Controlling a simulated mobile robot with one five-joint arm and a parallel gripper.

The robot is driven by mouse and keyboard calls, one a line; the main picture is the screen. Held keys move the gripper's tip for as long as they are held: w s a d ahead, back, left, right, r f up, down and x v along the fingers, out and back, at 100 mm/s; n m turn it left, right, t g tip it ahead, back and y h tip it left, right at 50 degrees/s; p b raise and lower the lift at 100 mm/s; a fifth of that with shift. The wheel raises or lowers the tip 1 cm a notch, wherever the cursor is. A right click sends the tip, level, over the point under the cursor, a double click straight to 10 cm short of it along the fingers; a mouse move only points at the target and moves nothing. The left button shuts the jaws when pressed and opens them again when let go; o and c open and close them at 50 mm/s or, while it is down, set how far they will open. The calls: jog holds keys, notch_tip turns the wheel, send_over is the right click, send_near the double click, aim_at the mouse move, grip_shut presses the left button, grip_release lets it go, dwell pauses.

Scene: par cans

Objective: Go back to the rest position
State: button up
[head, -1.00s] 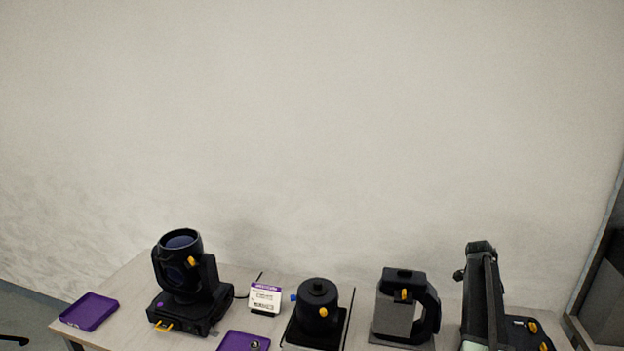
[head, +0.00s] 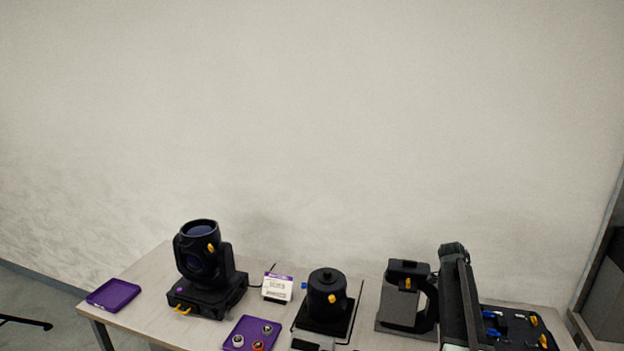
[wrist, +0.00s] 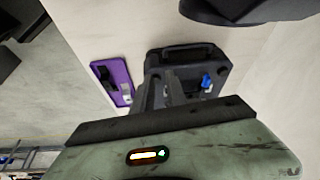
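My gripper (wrist: 163,82) shows in the wrist view, reaching away from my green-grey wrist housing. Its dark fingers lie close together with no gap visible and nothing seen between them, so it looks shut. Below it in that view are a dark case (wrist: 213,60) with a blue item and a purple tray (wrist: 114,72) with dark and white items. The fingers overlap the case in the picture; I see no contact. In the head view my arm stands upright at the right of the table, and the gripper cannot be made out there.
A blank wall stands behind.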

jog(key=s+a+f+n+t+y, duration=0.15)
jog(key=a+n, duration=0.25)
jog(key=a, duration=1)
jog(key=s+a+n, duration=0.2)
jog(key=a+n, duration=0.1)
jog(key=a, duration=1.1)
jog(key=s+a+n+y, duration=0.2)
jog(key=s+a+n, duration=1)
jog(key=n, duration=0.1)
jog(key=shift+a+f+n+y, duration=0.3)
jog(key=shift+n+y, duration=0.05)
jog(key=shift+n, duration=0.05)
jog(key=shift+g, duration=0.25)
